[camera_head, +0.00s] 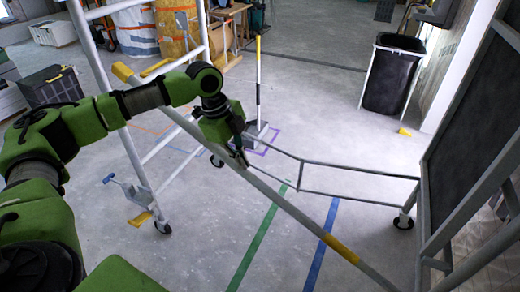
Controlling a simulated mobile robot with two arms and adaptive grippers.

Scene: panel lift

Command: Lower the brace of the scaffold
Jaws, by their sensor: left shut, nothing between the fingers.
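The brace (290,206) is a long grey diagonal bar with a yellow end at the upper left and a yellow band near its lower right. It slopes down from the scaffold's ladder-like upright frame (122,125) at the left toward the bottom right. My green left arm reaches in from the left. My left gripper (240,155) is shut and empty, its dark fingers pointing down at the brace's middle. I cannot tell whether they touch it. The scaffold's low grey rails (355,170) run behind to a caster. My right gripper is not in view.
A black bin (392,75) stands at the back right. A dark panel in a grey frame (475,150) fills the right edge. A dark crate (50,87) stands at the left. A dustpan with a long handle (258,85) stands behind my gripper.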

